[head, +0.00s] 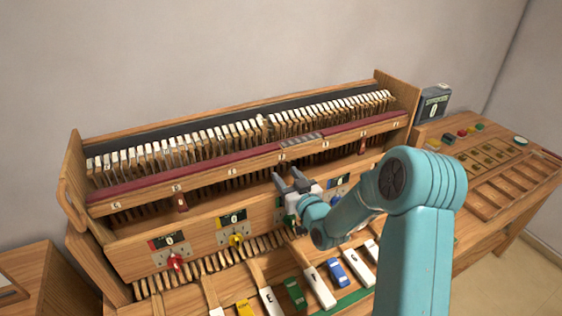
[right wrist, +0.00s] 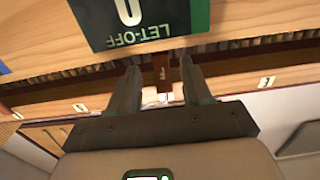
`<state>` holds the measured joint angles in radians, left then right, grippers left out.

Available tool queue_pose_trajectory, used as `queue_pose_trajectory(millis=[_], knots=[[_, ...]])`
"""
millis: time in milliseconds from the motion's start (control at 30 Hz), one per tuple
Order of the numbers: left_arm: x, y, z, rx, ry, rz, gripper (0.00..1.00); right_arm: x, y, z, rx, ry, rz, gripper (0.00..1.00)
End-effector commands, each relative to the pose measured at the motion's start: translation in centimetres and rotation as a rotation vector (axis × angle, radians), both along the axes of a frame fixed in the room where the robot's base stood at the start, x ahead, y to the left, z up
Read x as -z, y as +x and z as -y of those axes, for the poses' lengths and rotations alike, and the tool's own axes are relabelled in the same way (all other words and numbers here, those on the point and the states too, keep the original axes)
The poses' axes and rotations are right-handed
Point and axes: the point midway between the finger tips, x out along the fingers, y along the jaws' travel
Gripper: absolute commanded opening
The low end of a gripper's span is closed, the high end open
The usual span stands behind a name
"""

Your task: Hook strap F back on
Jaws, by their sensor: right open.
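My right gripper (head: 285,176) is open, with its fingertips just below the long labelled wooden rail (head: 205,181), under the small tag that looks like F (head: 283,156). In the right wrist view, a small reddish-brown strap (right wrist: 162,72) with a pale end shows between my two open fingers (right wrist: 160,75). I see no finger closed on it, and I cannot tell how deep between the fingers it is. In the head view this strap is not clear behind the gripper. Similar brown straps hang at the left tag (head: 181,203) and at the right (head: 362,146). My left gripper is not in view.
Below the rail is a wooden panel (head: 201,233) with dials and coloured knobs; its LET-OFF plate (right wrist: 150,22) is close to my fingers. Rows of hammers (head: 160,157) stand above the rail. Large keys (head: 318,287) lie in front. A side table (head: 486,170) stands at right.

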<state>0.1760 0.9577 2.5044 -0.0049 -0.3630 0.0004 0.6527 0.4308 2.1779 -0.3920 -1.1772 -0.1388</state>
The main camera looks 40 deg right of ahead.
Motion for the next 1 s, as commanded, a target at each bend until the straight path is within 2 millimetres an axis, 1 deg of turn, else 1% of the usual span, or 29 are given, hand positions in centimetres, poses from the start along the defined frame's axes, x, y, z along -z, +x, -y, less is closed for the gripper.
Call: queue_pose_trajectory(millis=[33, 100, 233, 367, 600, 667, 700, 733, 767, 1000], knots=[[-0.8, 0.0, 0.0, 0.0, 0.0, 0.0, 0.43, -0.4, 1.0, 0.2, -0.002, 0.001, 0.0, 0.49], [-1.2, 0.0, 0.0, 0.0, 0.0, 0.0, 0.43, -0.3, 2.0, 0.6, -0.001, 0.0, 0.001, 0.49], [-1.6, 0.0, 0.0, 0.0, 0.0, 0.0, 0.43, -0.2, 3.3, 1.1, 0.0, 0.0, 0.001, 0.49], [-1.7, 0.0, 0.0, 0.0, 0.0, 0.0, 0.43, -0.1, 3.8, 1.2, 0.0, 0.0, 0.0, 0.49], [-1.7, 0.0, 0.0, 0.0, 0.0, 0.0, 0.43, 0.0, 3.8, 1.2, 0.0, 0.0, 0.001, 0.49], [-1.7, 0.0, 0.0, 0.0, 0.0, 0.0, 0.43, 0.0, 3.8, 1.2, 0.0, 0.0, 0.001, 0.29], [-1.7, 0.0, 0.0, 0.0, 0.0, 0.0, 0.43, 0.0, 3.8, 1.2, 0.0, 0.0, 0.001, 0.16], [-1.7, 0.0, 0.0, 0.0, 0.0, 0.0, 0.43, 0.0, 3.8, 1.2, 0.0, 0.0, 0.001, 0.07], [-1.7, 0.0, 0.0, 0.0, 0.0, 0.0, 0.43, 0.0, 3.8, 1.2, 0.0, 0.0, 0.001, 0.0], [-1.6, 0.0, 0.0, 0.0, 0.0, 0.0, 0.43, 0.0, 3.8, 1.2, 0.0, 0.003, -0.009, 0.0]])
